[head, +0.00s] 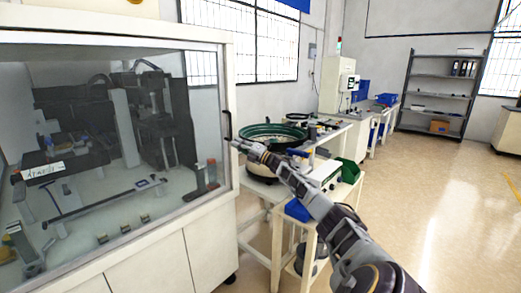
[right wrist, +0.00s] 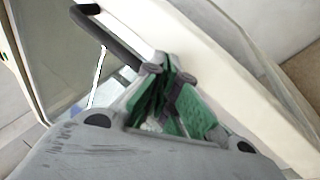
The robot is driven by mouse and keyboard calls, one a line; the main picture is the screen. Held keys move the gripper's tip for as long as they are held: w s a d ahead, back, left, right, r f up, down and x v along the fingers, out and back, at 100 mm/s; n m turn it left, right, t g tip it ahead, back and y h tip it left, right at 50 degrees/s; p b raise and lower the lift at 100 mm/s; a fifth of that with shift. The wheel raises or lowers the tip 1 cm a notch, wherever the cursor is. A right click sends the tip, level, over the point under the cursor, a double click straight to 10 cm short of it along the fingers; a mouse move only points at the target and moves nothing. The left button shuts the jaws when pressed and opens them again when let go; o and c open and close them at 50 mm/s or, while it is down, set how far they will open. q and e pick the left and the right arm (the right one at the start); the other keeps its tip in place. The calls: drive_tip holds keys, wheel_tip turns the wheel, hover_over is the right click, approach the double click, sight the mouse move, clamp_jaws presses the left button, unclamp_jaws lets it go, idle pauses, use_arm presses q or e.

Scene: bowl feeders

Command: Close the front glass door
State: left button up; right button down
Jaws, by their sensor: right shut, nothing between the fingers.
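The front glass door (head: 110,150) is a large clear pane in a pale frame on the white machine cabinet at the left. Its dark upright handle (head: 227,125) is on the right edge of the front; the wrist view shows a dark bar handle (right wrist: 108,33). I cannot tell whether the door is fully flush or slightly ajar. My right gripper (head: 233,143) is beside the lower end of the handle. Its green-padded fingers (right wrist: 172,92) are shut and empty, close to the pale frame. Whether they touch it is unclear. My left gripper is out of view.
Behind the pane stand dark machine parts (head: 160,115). A green bowl feeder (head: 272,133) is on a bench just right of the cabinet, with a green bin (head: 348,170) nearby. Open floor (head: 460,210) lies to the right.

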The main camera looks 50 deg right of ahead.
drive_tip(key=s+d, duration=0.2)
drive_tip(key=s, duration=1)
drive_tip(key=shift+s+d+f, duration=0.15)
drive_tip(key=shift+d+f, duration=0.15)
idle(1.3)
idle(0.5)
drive_tip(key=shift+s, duration=0.1)
